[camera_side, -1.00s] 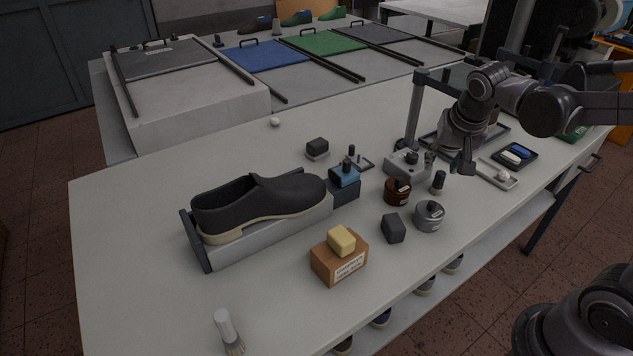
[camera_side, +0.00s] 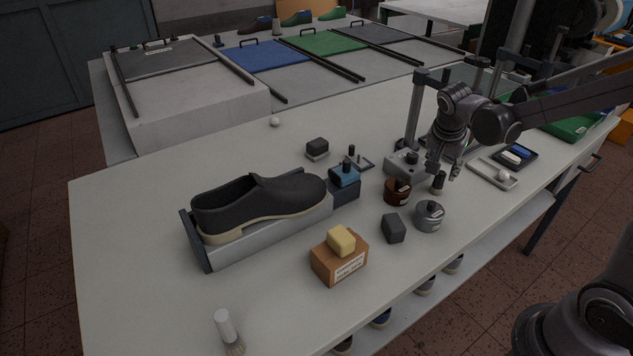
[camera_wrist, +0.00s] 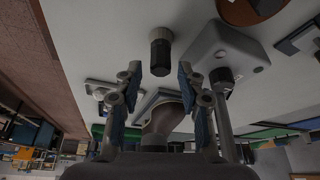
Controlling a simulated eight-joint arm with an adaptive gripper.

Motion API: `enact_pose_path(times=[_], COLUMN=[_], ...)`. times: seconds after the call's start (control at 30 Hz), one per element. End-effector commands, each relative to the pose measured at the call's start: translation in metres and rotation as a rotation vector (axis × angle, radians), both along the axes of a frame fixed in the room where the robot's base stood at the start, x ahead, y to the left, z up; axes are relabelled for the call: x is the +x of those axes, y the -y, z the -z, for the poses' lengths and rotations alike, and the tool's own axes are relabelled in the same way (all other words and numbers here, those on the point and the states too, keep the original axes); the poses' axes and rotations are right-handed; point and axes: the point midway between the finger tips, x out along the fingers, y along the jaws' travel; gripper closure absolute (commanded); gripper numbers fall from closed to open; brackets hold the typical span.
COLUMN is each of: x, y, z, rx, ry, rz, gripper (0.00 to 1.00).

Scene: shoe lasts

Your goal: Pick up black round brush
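The black round brush (camera_side: 438,181) stands upright on the table, black on top with a paler lower end. In the wrist view the brush (camera_wrist: 160,54) lies ahead of the gap between my fingers, roughly centred. My gripper (camera_side: 443,171) is open and empty, low over the table close to the brush; its fingers partly overlap the brush's top in the side view. In the wrist view the open gripper (camera_wrist: 159,78) shows both fingers apart, one on each side of the brush's line. I cannot tell whether a finger touches it.
A grey box (camera_side: 404,168) with a black knob stands close left of my gripper. A brown jar (camera_side: 397,191) and a grey tin (camera_side: 429,216) are near the brush. A white tray (camera_side: 491,173) lies to the right. Bare table (camera_side: 250,160) stretches behind the shoe.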

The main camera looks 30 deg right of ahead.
Motion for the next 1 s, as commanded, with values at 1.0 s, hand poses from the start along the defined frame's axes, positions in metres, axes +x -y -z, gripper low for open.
enact_pose_path(times=[1.0], x=[0.006], y=[0.014], z=[0.050], rx=[0.000], ry=[0.000], rz=[0.000], gripper=[1.00])
